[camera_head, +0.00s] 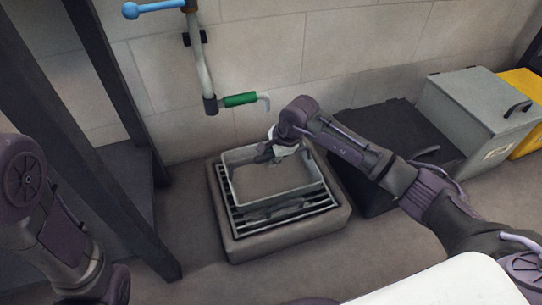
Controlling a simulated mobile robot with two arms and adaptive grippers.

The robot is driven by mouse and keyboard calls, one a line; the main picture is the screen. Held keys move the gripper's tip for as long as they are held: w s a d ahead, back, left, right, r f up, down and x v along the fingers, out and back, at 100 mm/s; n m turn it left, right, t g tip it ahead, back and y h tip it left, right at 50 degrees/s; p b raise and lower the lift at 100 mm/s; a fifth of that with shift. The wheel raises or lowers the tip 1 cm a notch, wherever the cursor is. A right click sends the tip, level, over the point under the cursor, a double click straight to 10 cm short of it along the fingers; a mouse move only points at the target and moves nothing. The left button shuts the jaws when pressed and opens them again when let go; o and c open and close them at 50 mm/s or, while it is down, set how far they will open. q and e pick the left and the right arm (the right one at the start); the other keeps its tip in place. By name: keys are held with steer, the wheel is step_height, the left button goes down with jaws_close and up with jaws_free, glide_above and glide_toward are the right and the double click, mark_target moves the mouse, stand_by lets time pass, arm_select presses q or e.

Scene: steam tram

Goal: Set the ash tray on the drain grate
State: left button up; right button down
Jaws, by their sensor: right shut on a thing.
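The ash tray (245,196), a shallow grey rectangular pan, is over the drain grate (290,217), a slatted dark grate in a raised stone block. The tray covers much of the grate, and slats show along its front and right. Whether the tray touches the grate or hangs just above it, I cannot tell. My right gripper (268,156) is at the tray's back edge and shut on it; its fingertips are partly hidden by the wrist. My left arm comes in at the left edge, but its gripper is out of view.
A pipe with a green-handled tap (240,99) and a blue lever (150,8) is on the wall behind. A dark low box (380,123), a grey lidded bin (480,105) and a yellow bin (526,85) stand at right. Dark metal posts (110,100) stand at left.

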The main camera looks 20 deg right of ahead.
steer(key=shift+f, duration=0.3)
stand_by(0.4)
steer(key=c, duration=0.9)
jaws_free()
steer(key=v, duration=1.2)
